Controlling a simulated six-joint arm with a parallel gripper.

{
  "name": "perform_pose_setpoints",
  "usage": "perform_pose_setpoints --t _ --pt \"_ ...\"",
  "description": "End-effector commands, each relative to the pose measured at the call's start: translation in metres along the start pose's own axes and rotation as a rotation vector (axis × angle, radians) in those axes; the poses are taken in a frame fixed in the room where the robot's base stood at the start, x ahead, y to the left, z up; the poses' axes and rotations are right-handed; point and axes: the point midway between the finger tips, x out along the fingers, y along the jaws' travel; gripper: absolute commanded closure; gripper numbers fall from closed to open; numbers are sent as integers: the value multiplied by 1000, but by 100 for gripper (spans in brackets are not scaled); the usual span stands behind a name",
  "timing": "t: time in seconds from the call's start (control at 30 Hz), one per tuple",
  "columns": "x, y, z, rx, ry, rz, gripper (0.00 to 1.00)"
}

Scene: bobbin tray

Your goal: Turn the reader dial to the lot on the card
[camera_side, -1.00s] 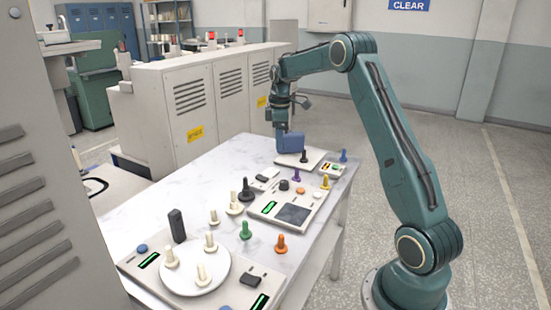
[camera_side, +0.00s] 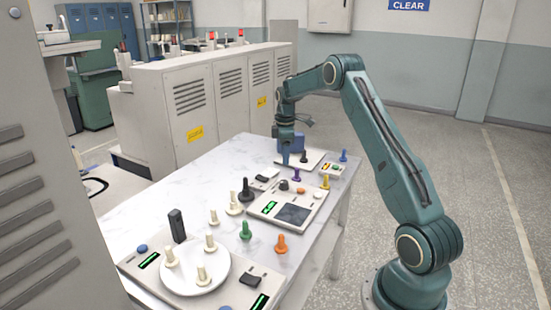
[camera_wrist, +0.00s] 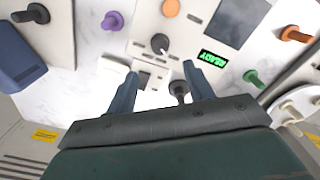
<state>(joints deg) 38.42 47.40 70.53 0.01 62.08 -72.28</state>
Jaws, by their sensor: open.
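The reader (camera_side: 262,222) is a pale box on the table with a green display (camera_side: 269,207) and a dark square pad (camera_side: 293,214). Its dark dial (camera_side: 283,185) stands near the far end. In the wrist view the dial (camera_wrist: 160,44) shows a pale mark, ahead of my gripper (camera_wrist: 160,72), and the display (camera_wrist: 213,59) seems to read READY. My gripper is open, fingers apart and empty, above the table; it also shows in the side view (camera_side: 286,160). I cannot make out a card with a lot on it.
A black bobbin (camera_wrist: 180,92) stands close by the right finger. A small switch box (camera_wrist: 150,76) lies below the fingers. Purple (camera_wrist: 112,20), green (camera_wrist: 254,78) and orange (camera_wrist: 295,35) bobbins stand around the reader. A blue block (camera_side: 297,143) is at the far end.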

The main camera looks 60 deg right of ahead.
Motion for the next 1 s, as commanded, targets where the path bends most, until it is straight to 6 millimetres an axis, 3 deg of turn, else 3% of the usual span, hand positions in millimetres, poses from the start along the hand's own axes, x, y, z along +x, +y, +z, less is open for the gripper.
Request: perform_pose_setpoints --t 0.6,1.0 --pt "90 0 0 0 -1 -2 48" --pt "108 0 0 0 0 0 48"
